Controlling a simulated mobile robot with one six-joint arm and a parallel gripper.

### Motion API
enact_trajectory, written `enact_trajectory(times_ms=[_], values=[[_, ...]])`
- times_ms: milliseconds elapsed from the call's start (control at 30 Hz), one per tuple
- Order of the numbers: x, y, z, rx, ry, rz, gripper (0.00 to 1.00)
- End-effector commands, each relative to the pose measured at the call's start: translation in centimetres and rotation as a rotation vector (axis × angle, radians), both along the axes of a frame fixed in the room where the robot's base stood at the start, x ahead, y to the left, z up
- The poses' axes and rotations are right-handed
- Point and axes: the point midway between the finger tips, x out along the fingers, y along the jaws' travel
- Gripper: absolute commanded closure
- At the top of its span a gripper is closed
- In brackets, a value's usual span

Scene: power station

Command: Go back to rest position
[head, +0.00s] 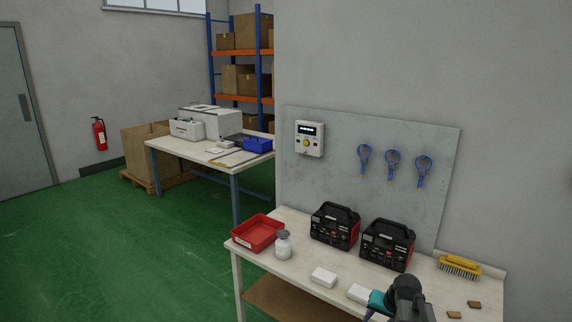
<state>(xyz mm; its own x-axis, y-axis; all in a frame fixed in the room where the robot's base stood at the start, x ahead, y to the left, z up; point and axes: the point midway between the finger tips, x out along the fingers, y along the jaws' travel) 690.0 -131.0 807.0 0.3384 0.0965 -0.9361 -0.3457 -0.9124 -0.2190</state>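My gripper (373,308) shows at the bottom of the head view, at the end of my dark arm. It is over the front right part of the white workbench (262,268). A teal part and a purple part of it show, but the frame edge cuts it off. I cannot tell whether it is open or shut or whether it holds anything. A white box (358,293) lies just left of it, partly hidden behind it.
On the bench are a red tray (257,234), a white jar (283,245), another white box (323,277), two black-red power units (335,226) (388,245), a yellow brush (460,265) and small brown pieces (474,305). A grey panel (340,160) stands behind. Green floor (130,240) is clear at left.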

Motion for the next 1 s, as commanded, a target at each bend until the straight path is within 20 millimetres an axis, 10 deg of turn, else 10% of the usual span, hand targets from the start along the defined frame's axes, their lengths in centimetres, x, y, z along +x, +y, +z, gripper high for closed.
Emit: enact_trajectory(times_ms=[400, 1000], values=[[-8.9, 10.2, -8.2, -0.109, 0.223, 0.273, 0.54], [-16.5, 13.1, -16.8, -0.154, 0.388, 0.397, 0.54]])
